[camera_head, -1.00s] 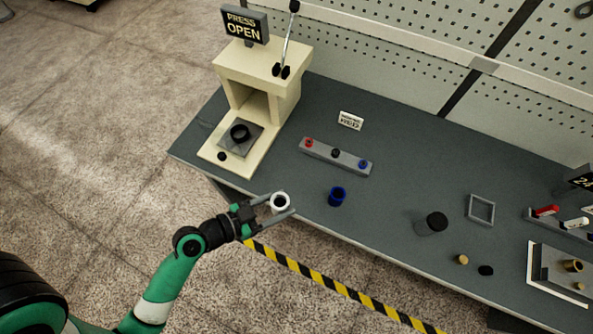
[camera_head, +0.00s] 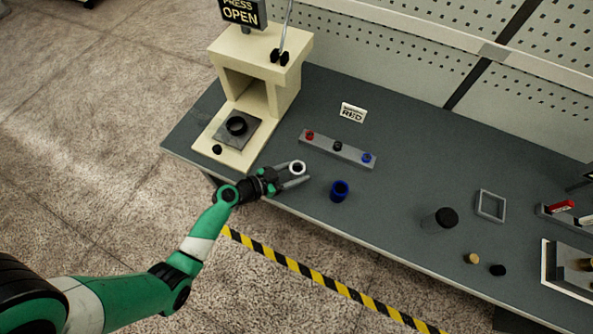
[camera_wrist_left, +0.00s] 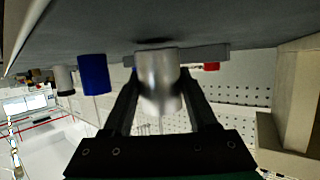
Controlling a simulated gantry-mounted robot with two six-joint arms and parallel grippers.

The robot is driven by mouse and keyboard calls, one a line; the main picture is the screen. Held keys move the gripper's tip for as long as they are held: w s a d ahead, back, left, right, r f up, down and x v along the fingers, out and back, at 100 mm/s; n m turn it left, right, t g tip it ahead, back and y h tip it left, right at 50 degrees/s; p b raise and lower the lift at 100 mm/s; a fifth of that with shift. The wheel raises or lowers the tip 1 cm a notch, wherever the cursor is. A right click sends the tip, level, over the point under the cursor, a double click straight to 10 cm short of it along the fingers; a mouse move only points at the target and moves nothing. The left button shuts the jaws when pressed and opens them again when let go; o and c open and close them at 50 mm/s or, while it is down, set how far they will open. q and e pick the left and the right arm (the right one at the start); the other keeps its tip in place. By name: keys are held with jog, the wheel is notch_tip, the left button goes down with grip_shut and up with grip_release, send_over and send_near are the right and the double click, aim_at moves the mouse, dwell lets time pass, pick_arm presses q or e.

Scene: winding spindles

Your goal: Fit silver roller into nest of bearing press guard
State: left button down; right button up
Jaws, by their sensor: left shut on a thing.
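The silver roller (camera_head: 298,167) is an upright hollow cylinder between the fingers of my left gripper (camera_head: 300,176), which is shut on it. In the left wrist view the shiny roller (camera_wrist_left: 160,82) fills the gap between the dark fingers. The gripper is over the bench's front edge, right of the cream bearing press (camera_head: 262,60). The nest (camera_head: 237,126) is a black ring on a grey plate on the press base, to the left of the roller and apart from it. The press sign reads "PRESS OPEN". My right gripper is not in view.
A blue cylinder (camera_head: 340,191) stands just right of the gripper. Behind it lies a grey strip (camera_head: 352,153) with red, black and blue knobs. A dark cylinder (camera_head: 440,219) and a square frame (camera_head: 490,205) are farther right. The press upright rises behind the nest.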

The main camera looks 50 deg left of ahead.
pick_arm(q)
jog(key=shift+f, duration=0.2)
jog(key=shift+f, duration=0.2)
jog(key=shift+c, duration=0.9)
grip_release()
